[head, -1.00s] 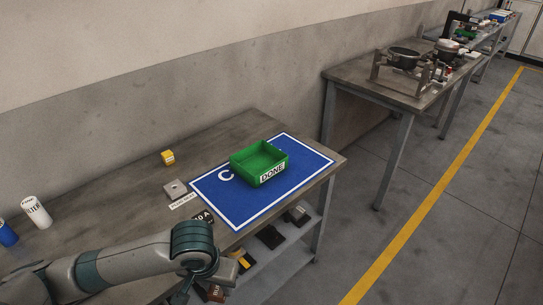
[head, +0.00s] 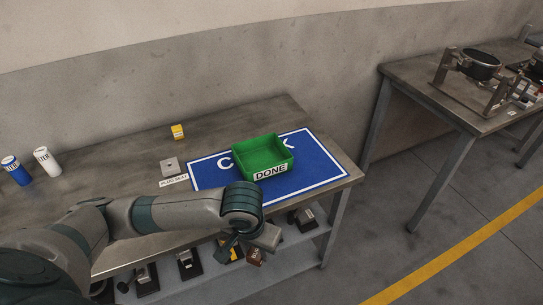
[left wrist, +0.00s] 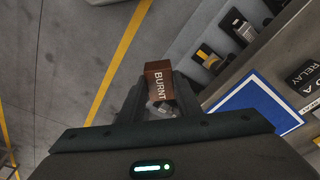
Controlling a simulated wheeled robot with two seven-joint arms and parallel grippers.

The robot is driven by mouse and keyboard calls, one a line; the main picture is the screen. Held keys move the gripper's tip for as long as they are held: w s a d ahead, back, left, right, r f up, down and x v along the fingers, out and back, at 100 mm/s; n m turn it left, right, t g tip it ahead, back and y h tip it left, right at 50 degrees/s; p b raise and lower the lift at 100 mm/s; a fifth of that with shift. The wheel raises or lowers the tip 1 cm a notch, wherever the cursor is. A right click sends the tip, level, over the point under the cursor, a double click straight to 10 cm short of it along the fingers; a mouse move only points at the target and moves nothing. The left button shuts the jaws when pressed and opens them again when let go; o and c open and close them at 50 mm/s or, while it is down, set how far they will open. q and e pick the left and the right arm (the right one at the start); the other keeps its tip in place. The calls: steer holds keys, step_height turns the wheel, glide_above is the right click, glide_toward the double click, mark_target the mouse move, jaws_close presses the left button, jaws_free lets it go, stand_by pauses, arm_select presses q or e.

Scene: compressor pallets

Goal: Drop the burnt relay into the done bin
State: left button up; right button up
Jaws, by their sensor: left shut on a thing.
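The burnt relay, a brown block marked BURNT, is between the fingers of my left gripper (head: 262,246). The relay (left wrist: 158,81) shows clearly in the left wrist view, where the gripper (left wrist: 160,100) is shut on it. In the head view the relay (head: 256,258) is partly hidden by the gripper. The gripper is in front of the bench edge, on the near side of the bin and apart from it. The green done bin (head: 258,146) stands upright on the blue mat and looks empty. My right gripper is not in view.
The blue mat (head: 318,163) lies at the bench's right end. White (head: 47,161) and blue (head: 16,171) cylinders stand farther left. A lower shelf (head: 290,238) holds several parts.

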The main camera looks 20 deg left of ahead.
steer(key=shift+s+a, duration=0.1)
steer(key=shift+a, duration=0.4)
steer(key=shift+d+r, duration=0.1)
